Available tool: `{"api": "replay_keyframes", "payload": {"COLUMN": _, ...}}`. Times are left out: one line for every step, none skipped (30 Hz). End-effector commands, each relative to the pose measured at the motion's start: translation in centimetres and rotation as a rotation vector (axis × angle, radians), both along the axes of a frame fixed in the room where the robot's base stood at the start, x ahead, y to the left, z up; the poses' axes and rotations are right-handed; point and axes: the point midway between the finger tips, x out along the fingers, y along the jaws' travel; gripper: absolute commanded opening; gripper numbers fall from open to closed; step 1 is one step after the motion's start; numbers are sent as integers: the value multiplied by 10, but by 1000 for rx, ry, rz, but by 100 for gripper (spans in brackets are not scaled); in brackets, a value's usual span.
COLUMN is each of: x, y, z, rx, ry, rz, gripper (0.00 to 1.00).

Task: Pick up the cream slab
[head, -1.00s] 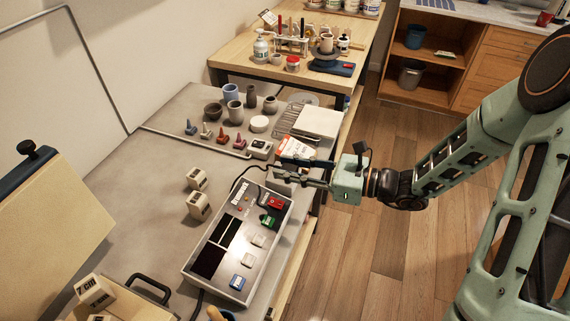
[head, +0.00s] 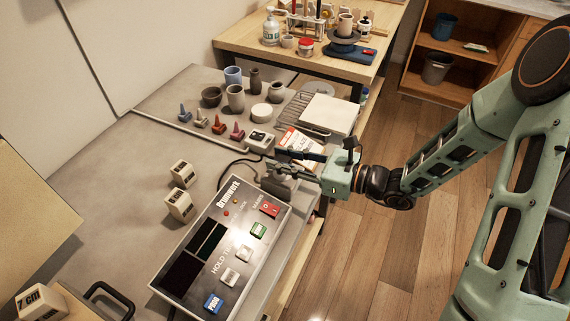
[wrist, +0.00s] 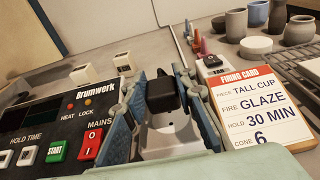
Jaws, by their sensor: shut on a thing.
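The cream slab (head: 328,114) is a flat, pale square block. It lies on a wire rack (head: 303,113) near the table's right edge in the head view. My gripper (head: 290,165) is nearer to me than the slab and apart from it, by the far end of the kiln controller. In the wrist view my gripper (wrist: 165,82) has its fingers closed around a black plug (wrist: 162,96). A pale grey socket plate (wrist: 168,135) shows just below the plug; I cannot tell whether the plug is seated in it.
A firing card (head: 300,142) lies between gripper and slab. Several cones (head: 219,125), a small grey box (head: 260,141) and cups (head: 235,97) stand to the slab's left. Floor is clear at right.

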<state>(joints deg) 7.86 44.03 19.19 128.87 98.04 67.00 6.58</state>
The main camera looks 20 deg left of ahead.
Motion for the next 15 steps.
{"api": "replay_keyframes", "payload": {"x": -2, "y": 1, "z": -13, "rx": 0, "ry": 3, "rz": 0, "gripper": 0}}
{"api": "replay_keyframes", "payload": {"x": -3, "y": 2, "z": -16, "rx": 0, "ry": 3, "rz": -1, "gripper": 0}}
{"api": "replay_keyframes", "payload": {"x": -4, "y": 3, "z": -20, "rx": 0, "ry": 3, "rz": -1, "gripper": 0}}
{"api": "replay_keyframes", "payload": {"x": -4, "y": 4, "z": -22, "rx": 0, "ry": 3, "rz": -1, "gripper": 0}}
{"api": "replay_keyframes", "payload": {"x": -4, "y": 4, "z": -24, "rx": 0, "ry": 2, "rz": -2, "gripper": 0}}
{"api": "replay_keyframes", "payload": {"x": -5, "y": 5, "z": -24, "rx": 0, "ry": 2, "rz": -3, "gripper": 0}}
{"api": "replay_keyframes", "payload": {"x": -5, "y": 5, "z": -24, "rx": 0, "ry": 1, "rz": -3, "gripper": 0}}
{"api": "replay_keyframes", "payload": {"x": -5, "y": 5, "z": -23, "rx": 0, "ry": 1, "rz": -3, "gripper": 0}}
{"api": "replay_keyframes", "payload": {"x": -5, "y": 5, "z": -23, "rx": 0, "ry": 1, "rz": -3, "gripper": 0}}
{"api": "replay_keyframes", "payload": {"x": -5, "y": 5, "z": -22, "rx": 0, "ry": 1, "rz": -3, "gripper": 0}}
{"api": "replay_keyframes", "payload": {"x": -5, "y": 5, "z": -22, "rx": 0, "ry": 1, "rz": -3, "gripper": 0}}
{"api": "replay_keyframes", "payload": {"x": -5, "y": 5, "z": -22, "rx": 0, "ry": 1, "rz": -3, "gripper": 0}}
{"api": "replay_keyframes", "payload": {"x": -5, "y": 5, "z": -22, "rx": 0, "ry": 1, "rz": -3, "gripper": 0}}
{"api": "replay_keyframes", "payload": {"x": -5, "y": 5, "z": -23, "rx": 0, "ry": 1, "rz": -3, "gripper": 0}}
{"api": "replay_keyframes", "payload": {"x": -4, "y": 5, "z": -24, "rx": 0, "ry": 2, "rz": -3, "gripper": 0}}
